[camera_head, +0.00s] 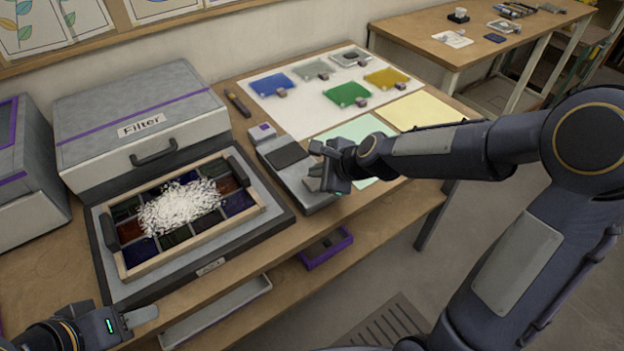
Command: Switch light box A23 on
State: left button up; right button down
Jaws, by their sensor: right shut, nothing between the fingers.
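A flat grey light box (110,284) lies at the front of the wooden table. The label (210,266) on its front edge is too small to read surely. A wooden frame (200,250) with dark coloured glass panes sits on it, with a heap of white grains (180,207) on the panes. No switch can be made out. My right gripper (314,170) is shut and empty over a grey device with a dark pad (287,156), right of the light box. My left gripper (146,314) is low at the front left; its finger opening is not clear.
A grey case labelled Filter (140,120) stands behind the light box. Blue (270,84), green (348,94) and yellow (387,77) sheets lie on a white board (310,112). A purple tray (327,247) and a grey tray (215,310) sit below the tabletop.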

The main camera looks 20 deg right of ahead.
aim_at(317, 183)
jog(key=shift+f+b, duration=0.35)
jog(key=shift+f, duration=0.3)
dwell(0.4)
jog(key=shift+r, duration=0.1)
jog(key=shift+r+p, duration=0.45)
jog(key=shift+r, duration=0.15)
notch_tip(317, 183, up, 6)
jog(key=p, duration=0.6)
